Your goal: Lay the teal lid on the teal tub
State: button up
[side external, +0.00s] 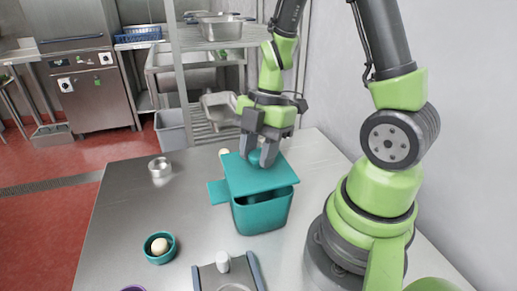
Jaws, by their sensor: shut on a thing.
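The teal tub (263,214) stands on the steel table, left of my arm's base. The teal lid (258,179) is flat and sits over the tub's top, slightly turned and shifted to the left and back. A dark gap shows between the lid and the tub's front right rim. My gripper (262,157) points down over the lid and is shut on the lid's round knob (255,157). Whether the lid touches the rim on the far side is hidden.
A teal piece (217,193) shows left of the tub. A teal bowl (159,253) with a pale ball inside, a metal cup (159,168) and a grey holder (207,278) with a white-topped item (223,262) stand on the table (120,215). Its left side has free room.

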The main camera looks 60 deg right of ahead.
jog(key=shift+f, duration=1.1)
jog(key=shift+f, duration=0.25)
jog(key=o, duration=1.5)
jog(key=shift+r, duration=0.15)
jog(key=shift+v, duration=3.4)
jog(key=shift+r, duration=0.1)
